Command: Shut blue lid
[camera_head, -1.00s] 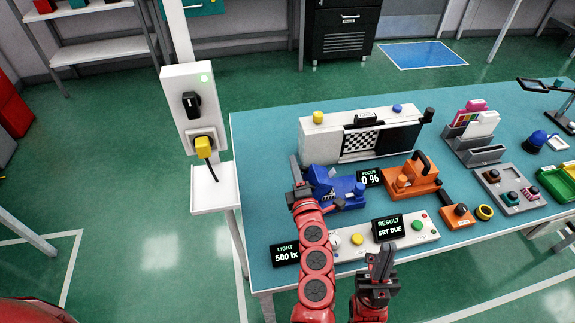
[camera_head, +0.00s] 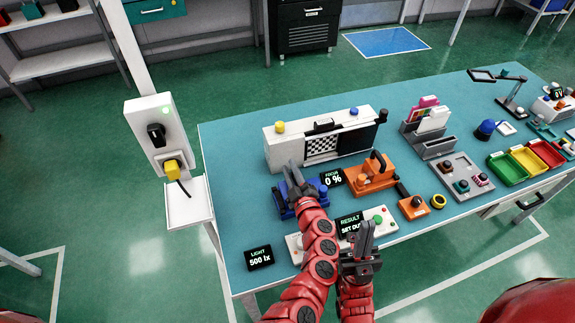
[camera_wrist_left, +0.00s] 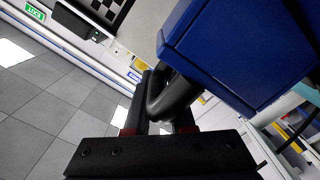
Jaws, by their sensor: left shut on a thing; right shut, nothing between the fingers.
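The blue device (camera_head: 285,211) stands on the teal table, left of an orange device with a black handle. My left gripper (camera_head: 297,182) is over it and hides much of it. In the left wrist view the blue lid (camera_wrist_left: 240,55) is close, with a dark curved handle (camera_wrist_left: 172,97) between the fingers; my left gripper is shut on this handle. The lid's exact angle is hard to tell. My right gripper (camera_head: 366,235) is shut and empty, pointing up near the table's front edge, right of the left arm.
A white checkerboard unit (camera_head: 275,150) stands behind the blue device. The orange device (camera_head: 372,178) is close on the right. A white button panel (camera_head: 379,218) with a RESULT display lies in front, and a LIGHT display (camera_head: 259,257) at front left. The table's left part is clear.

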